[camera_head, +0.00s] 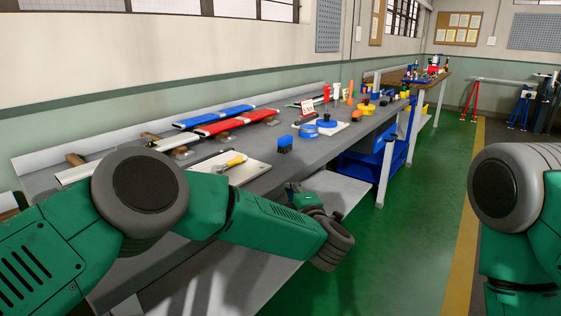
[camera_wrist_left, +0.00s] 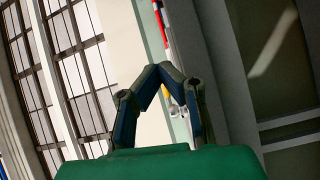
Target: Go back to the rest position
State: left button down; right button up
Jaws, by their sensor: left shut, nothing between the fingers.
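My left arm comes in from the left of the head view and reaches over the front edge of the grey workbench (camera_head: 232,144). My left gripper (camera_head: 294,188) is partly hidden behind its own wrist and forearm, near the bench's front edge. In the left wrist view the fingers of the left gripper (camera_wrist_left: 158,74) meet at their tips, with nothing seen between them. Of my right arm only an upper part shows at the right edge; its gripper is out of view.
A blue profile (camera_head: 216,116), a red profile (camera_head: 236,122) and a white board with a yellow-handled tool (camera_head: 236,161) lie on the bench. A blue block (camera_head: 285,143) stands near its front edge. Blue bins (camera_head: 374,168) sit below. The green floor (camera_head: 410,235) at right is clear.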

pick_arm(q)
jog(key=s+d+f+m+h, duration=0.1)
jog(key=s+f+m+h, duration=0.45)
jog(key=f+m, duration=0.4)
jog(key=s+a+f+m+g+h, duration=0.1)
jog(key=s+a+f+m+g, duration=0.25)
jog(key=s+f, duration=0.3)
jog(key=s+a+f+m+g+h, duration=0.2)
jog(key=s+a+f, duration=0.3)
jog(key=f, duration=0.3)
jog(key=s+a+f+m+g, duration=0.25)
jog(key=s+a, duration=0.25)
jog(key=s, duration=0.3)
jog(key=s+a+f+m+g, duration=0.2)
jog(key=s+a+f+g, duration=0.15)
jog(key=s+a, duration=0.3)
jog(key=s+a+m+g+y, duration=0.1)
jog(key=s+a, duration=0.3)
jog(key=s, duration=0.5)
jog(key=s+a+g+y, duration=0.1)
jog(key=s+a+g, duration=0.3)
jog(key=s, duration=0.5)
jog(key=shift+a+r+m, duration=0.35)
jog(key=shift+a+r, duration=0.05)
jog(key=shift+a, duration=0.35)
pick_arm(e)
jog(key=shift+a+r, duration=0.1)
jog(key=shift+a, duration=0.25)
